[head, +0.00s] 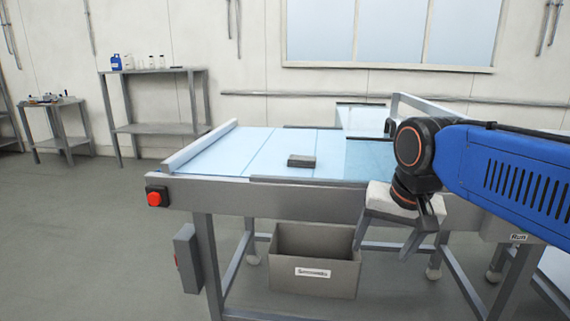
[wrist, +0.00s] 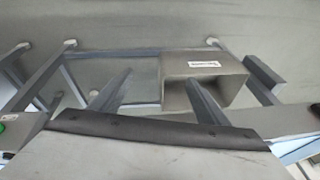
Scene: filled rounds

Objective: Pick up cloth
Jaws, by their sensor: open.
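A small flat dark grey block-like item (head: 301,161) lies on the light-blue table top (head: 222,151). It may be the folded cloth, but its material is too small to tell. It does not show in the wrist view. My gripper (head: 381,253) hangs in the air to the right of and lower in the picture than this item. Its two fingers are spread apart with nothing between them. The spread fingers also show in the wrist view (wrist: 158,77).
A grey bin (head: 315,278) with a white label stands under the table, and it shows in the wrist view (wrist: 206,68). A red button (head: 154,198) is at the table's left corner. Grey side tables (head: 153,128) stand at the back left. The floor at left is clear.

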